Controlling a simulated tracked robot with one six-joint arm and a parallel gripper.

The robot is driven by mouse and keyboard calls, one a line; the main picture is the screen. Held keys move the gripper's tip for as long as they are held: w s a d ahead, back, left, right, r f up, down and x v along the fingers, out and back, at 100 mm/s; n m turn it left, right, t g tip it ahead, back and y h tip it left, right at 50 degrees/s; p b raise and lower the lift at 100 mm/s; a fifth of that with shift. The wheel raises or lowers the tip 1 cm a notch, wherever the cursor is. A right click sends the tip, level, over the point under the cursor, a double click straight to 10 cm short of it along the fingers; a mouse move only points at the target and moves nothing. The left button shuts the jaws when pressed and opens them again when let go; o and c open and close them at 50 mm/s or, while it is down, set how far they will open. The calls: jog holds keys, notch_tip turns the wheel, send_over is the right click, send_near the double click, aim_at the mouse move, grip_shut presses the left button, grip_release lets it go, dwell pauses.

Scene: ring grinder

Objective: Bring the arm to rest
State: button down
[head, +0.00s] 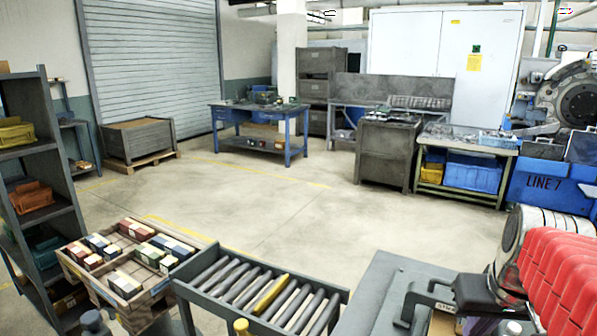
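I cannot make out my gripper or its fingertips anywhere in the head view. How my arm is posed, and whether the gripper is open or shut, does not show. A dark bracket-like part (433,294) with a small label stands over a grey flat surface (377,290) at the lower right. I cannot tell what it belongs to.
A roller rack (332,302) with one yellow roller (270,294) stands at front centre, beside a wooden crate (145,302) of coloured boxes. A dark shelf (58,225) is at left. Red ribbed parts (557,277) fill the lower right. The middle floor (270,195) is clear.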

jog(key=s+a+f+n, duration=0.1)
jog(key=s+a+f, duration=0.1)
jog(key=a, duration=0.7)
jog(key=s+a+f+n+t+y, duration=0.1)
jog(key=s+a+f+n, duration=0.1)
jog(key=a, duration=0.7)
jog(key=shift+s+f+n+t+y, duration=0.25)
jog(key=shift+s+n+t+y, duration=0.05)
jog(key=shift+s, duration=0.15)
jog(key=shift+a, duration=0.25)
